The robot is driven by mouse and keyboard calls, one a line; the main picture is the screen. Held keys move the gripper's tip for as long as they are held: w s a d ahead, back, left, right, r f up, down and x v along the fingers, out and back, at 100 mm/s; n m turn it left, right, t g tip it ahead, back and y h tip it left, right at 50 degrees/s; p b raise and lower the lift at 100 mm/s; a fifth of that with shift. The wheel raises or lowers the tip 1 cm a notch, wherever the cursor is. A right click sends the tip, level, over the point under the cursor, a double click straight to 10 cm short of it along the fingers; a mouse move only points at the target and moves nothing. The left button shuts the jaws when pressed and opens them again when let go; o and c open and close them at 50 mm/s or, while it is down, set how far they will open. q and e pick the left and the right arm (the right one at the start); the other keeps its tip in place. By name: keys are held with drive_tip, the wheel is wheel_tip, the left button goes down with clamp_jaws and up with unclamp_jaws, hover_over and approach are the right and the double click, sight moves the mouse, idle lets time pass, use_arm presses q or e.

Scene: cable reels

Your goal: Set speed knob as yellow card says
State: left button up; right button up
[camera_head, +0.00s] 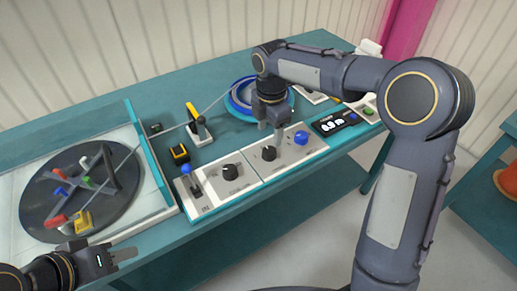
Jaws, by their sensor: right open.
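The control panel (207,205) is a long pale strip along the front edge of the table. It carries a black knob (230,172) at its middle left and another black knob (268,153) further right. I cannot tell which is the speed knob; the labels are too small to read. My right gripper (271,131) is open and points down above the panel, close to the right black knob. I cannot tell whether it touches the knob. My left gripper (130,256) is empty, low at the table's front left. I cannot make out a yellow card for certain.
A blue lever (186,171) and a blue button (301,138) stand on the panel. A dark turntable (50,215) with coloured clips lies at left. A blue cable reel (238,103) and a yellow-topped stand (193,112) are behind. A dark display (334,122) sits at right.

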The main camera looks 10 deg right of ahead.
sight(269, 150)
wheel_tip(269, 150, down, 7)
drive_tip(key=shift+f, duration=0.2)
drive_tip(key=shift+d, duration=0.1)
drive_tip(key=c, duration=1)
drive_tip(key=shift+m, duration=0.3)
drive_tip(key=m, duration=0.5)
drive_tip(key=shift+p, duration=0.3)
drive_tip(key=m, duration=0.6)
drive_tip(key=shift+m, duration=0.3)
